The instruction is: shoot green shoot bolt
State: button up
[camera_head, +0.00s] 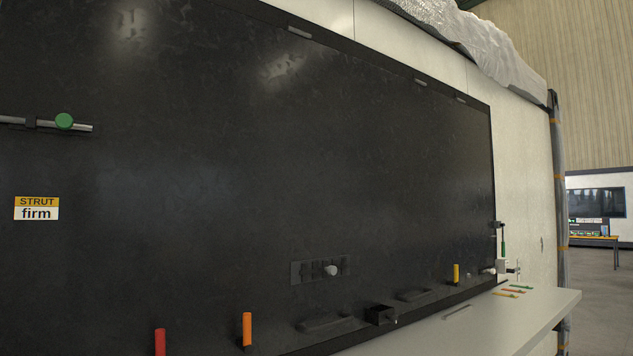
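The shoot bolt with a green knob (64,121) is at the upper left of the black panel (250,180). Its grey rod (83,127) lies nearly level, and a dark bracket sits around it left of the knob. The rod's left end runs out of the picture. My gripper is not in view.
A "STRUT firm" label (37,208) is below the bolt. Red (160,341), orange (247,329) and yellow (456,273) handles stand low on the panel. A plate with a white knob (331,271) is at lower middle. A pale shelf (500,315) juts out at lower right.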

aim_at(63, 121)
jog(key=u, duration=1.65)
